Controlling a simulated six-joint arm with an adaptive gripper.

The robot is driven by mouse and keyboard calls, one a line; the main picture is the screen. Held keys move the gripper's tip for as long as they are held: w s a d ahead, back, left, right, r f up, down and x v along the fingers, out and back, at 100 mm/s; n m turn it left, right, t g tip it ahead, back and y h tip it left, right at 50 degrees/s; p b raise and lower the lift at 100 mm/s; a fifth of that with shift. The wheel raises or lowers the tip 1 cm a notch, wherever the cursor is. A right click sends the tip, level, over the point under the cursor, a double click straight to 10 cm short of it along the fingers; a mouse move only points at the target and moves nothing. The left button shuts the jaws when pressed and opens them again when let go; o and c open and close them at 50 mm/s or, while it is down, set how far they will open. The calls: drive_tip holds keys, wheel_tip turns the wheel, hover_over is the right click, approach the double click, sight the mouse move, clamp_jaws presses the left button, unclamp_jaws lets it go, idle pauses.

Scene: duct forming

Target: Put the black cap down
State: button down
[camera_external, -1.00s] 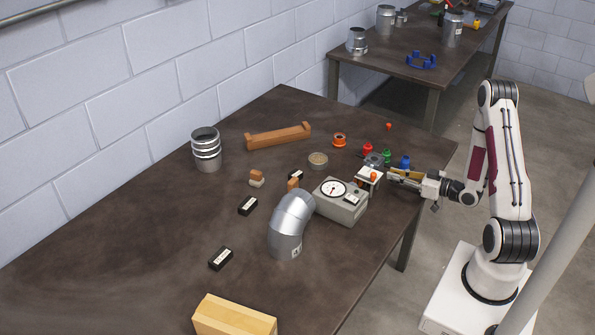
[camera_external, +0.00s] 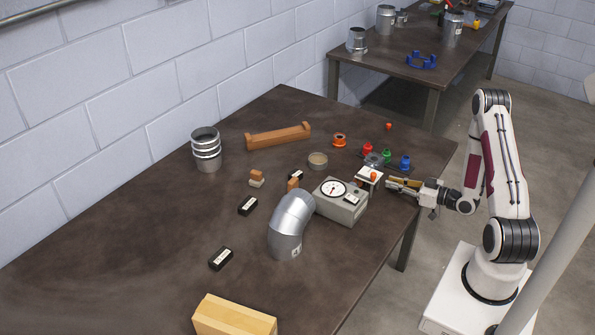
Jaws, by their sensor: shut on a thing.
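My gripper (camera_external: 391,186) is at the right edge of the dark table, just right of the grey gauge box (camera_external: 343,203). It is shut on a small dark thing, taken to be the black cap. The cap is largely hidden by the fingers and too small to make out clearly. The gripper points left and sits low, close to the table's edge; I cannot tell whether the cap touches the table.
A small white stand (camera_external: 369,179) with an orange knob is just left of my gripper. Red (camera_external: 367,148), green (camera_external: 386,155) and blue (camera_external: 405,162) pieces stand behind it. A silver elbow duct (camera_external: 290,226) is further left.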

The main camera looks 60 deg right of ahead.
drive_tip(key=shift+f, duration=0.1)
idle(0.3)
drive_tip(key=c, duration=2)
unclamp_jaws()
drive_tip(key=shift+c, duration=0.2)
drive_tip(key=shift+f, duration=0.1)
drive_tip(key=shift+s, duration=0.15)
drive_tip(key=shift+s+d+r, duration=0.1)
drive_tip(key=shift+s+r, duration=0.05)
drive_tip(key=shift+s, duration=0.65)
drive_tip(key=shift+s+d+r, duration=0.1)
drive_tip(key=shift+s+r, duration=0.1)
drive_tip(key=shift+s, duration=0.65)
drive_tip(key=shift+s+d+r, duration=0.1)
drive_tip(key=shift+s+r, duration=0.05)
drive_tip(key=shift+s, duration=0.65)
drive_tip(key=shift+s+r, duration=0.2)
drive_tip(key=shift+s, duration=1.05)
drive_tip(key=shift+o, duration=0.6)
